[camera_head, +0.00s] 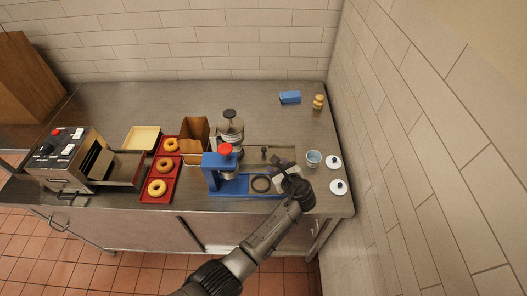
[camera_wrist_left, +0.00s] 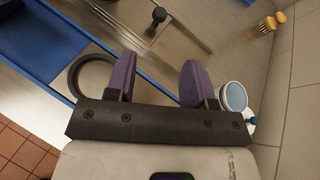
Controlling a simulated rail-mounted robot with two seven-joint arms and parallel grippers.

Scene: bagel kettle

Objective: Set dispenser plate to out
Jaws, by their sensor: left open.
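The blue dispenser (camera_head: 229,186) stands near the front edge of the counter, with a red knob (camera_head: 225,149) on top and a dark ring (camera_head: 261,184) in its base. A flat metal plate (camera_head: 284,153) with a small dark knob (camera_head: 264,151) lies behind the ring. In the left wrist view the plate knob (camera_wrist_left: 158,15) is beyond the fingers, and the ring (camera_wrist_left: 90,75) is beside the left finger. My left gripper (camera_head: 281,167) is open and empty, with purple fingertips that also show in the left wrist view (camera_wrist_left: 157,80). It is above the dispenser's right end, apart from the knob. My right gripper is out of view.
A blue-and-white cup (camera_head: 313,158) and two white lids (camera_head: 334,162) stand right of the gripper, near the wall. Red trays (camera_head: 154,199) with bagels and a toaster-like machine (camera_head: 66,157) are left.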

